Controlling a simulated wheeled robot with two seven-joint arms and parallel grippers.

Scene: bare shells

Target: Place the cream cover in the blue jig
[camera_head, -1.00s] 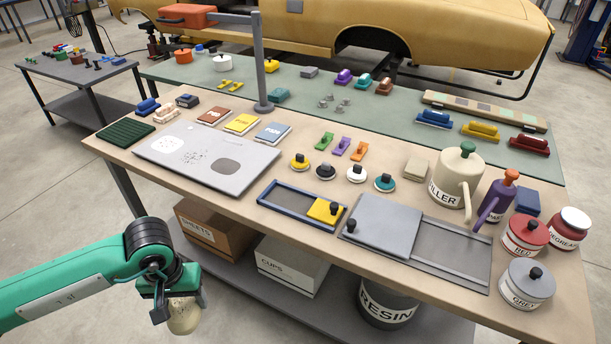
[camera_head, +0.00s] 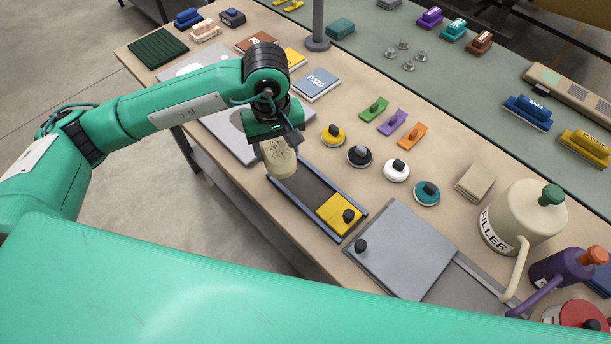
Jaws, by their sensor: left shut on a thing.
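The cream cover (camera_head: 279,162), a rounded pale piece with small dark specks, hangs below my left gripper (camera_head: 275,142), which is shut on it. The blue jig (camera_head: 353,226) is a shallow grey-floored tray with blue rails, lying on the bench. A yellow block (camera_head: 334,212) with a black knob sits at its near right end. The cover appears over the jig's far left end and hides part of it. I cannot tell whether the cover touches the jig. My right gripper is not in view.
A grey plate (camera_head: 398,252) with a black knob lies right of the jig. Round knobbed pads, including a yellow one (camera_head: 333,135) and a black one (camera_head: 359,155), stand behind it. A pale flat board (camera_head: 228,132) lies to the left. The filler can (camera_head: 515,220) stands at right.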

